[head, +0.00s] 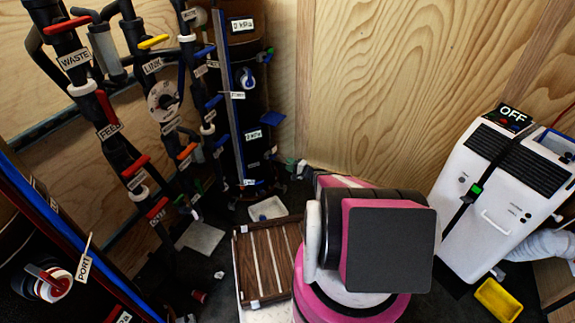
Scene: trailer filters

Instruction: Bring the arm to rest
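My arm fills the lower middle of the head view as pink, white and black links with a flat dark square face. It is folded close to the camera, in front of the wooden wall. My gripper is not visible; the links may hide it, or it may be out of frame. I cannot tell whether it holds anything.
Labelled pipes with coloured handles (107,110) and a dark cylinder (250,100) stand at left. A brown slatted crate (262,262) and a white tray (267,209) lie left of my arm. A white machine marked OFF (500,190) and a yellow bin (498,299) stand right.

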